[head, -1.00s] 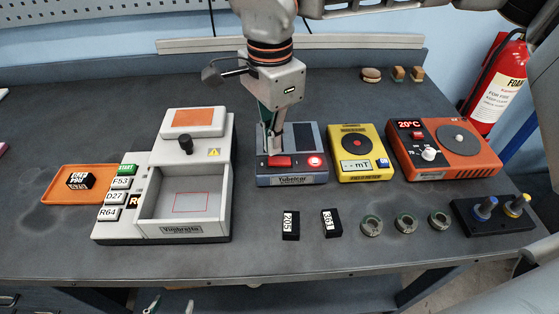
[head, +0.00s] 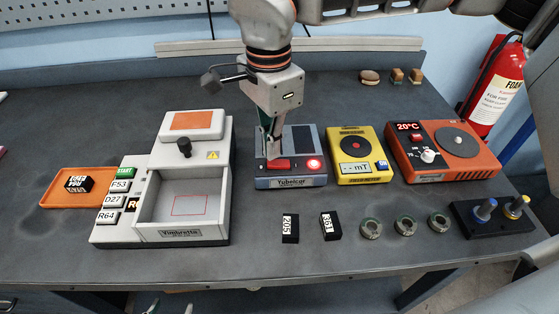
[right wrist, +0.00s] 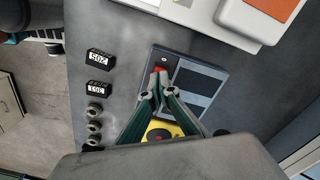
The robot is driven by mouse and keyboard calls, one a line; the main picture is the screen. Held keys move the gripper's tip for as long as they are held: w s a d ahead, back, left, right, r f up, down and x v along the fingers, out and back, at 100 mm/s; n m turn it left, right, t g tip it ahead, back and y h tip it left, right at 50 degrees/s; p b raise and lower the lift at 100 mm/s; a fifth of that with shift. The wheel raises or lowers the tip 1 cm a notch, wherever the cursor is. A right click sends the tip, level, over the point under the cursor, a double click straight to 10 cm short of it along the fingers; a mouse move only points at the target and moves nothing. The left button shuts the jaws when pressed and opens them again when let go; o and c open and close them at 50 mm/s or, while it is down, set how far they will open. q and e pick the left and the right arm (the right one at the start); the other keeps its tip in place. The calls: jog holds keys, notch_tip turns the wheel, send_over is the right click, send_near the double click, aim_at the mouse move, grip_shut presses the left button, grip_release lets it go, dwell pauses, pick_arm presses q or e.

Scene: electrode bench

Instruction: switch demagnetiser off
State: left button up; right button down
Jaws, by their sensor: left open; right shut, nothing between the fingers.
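The demagnetiser appears to be the blue-grey box (head: 292,183) labelled Yubelcar, on the bench between the large white machine and the yellow meter. It has a red switch (head: 281,164) and a red lamp (head: 313,164), which glows. My right gripper (head: 269,157) is shut and empty, pointing down with its tips at the left end of the switch. In the right wrist view the closed fingertips (right wrist: 161,76) are over the red switch (right wrist: 159,69) and partly hide it; I cannot tell whether they touch. My left gripper (head: 170,305) is open and empty, low at the picture's bottom edge.
The white machine (head: 215,205) stands close on the left, the yellow meter (head: 345,177) and orange hotplate (head: 470,172) on the right. Two black blocks, one here (head: 290,229), and several small rings (head: 371,228) lie in front. An orange tray (head: 52,200) is far left.

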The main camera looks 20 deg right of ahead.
aim_at(272, 163)
pick_arm(q)
jog(key=shift+s+f, duration=0.1)
pick_arm(e)
jog(key=shift+f, duration=0.1)
dwell(0.4)
pick_arm(q)
jog(key=shift+s+f+b, duration=0.15)
jog(key=shift+f+b, duration=0.25)
jog(key=shift+f, duration=0.1)
pick_arm(e)
jog(key=shift+f, duration=1.15)
pick_arm(q)
jog(key=shift+r, duration=0.1)
pick_arm(e)
jog(key=shift+r+p, duration=0.55)
jog(key=shift+r, duration=0.3)
jog(key=shift+r+p, duration=2)
jog(key=shift+r, duration=0.75)
pick_arm(q)
notch_tip(272, 163, up, 7)
jog(key=w, duration=0.2)
jog(key=shift+t, duration=0.3)
jog(key=shift+w, duration=0.1)
pick_arm(e)
jog(key=shift+f, duration=0.1)
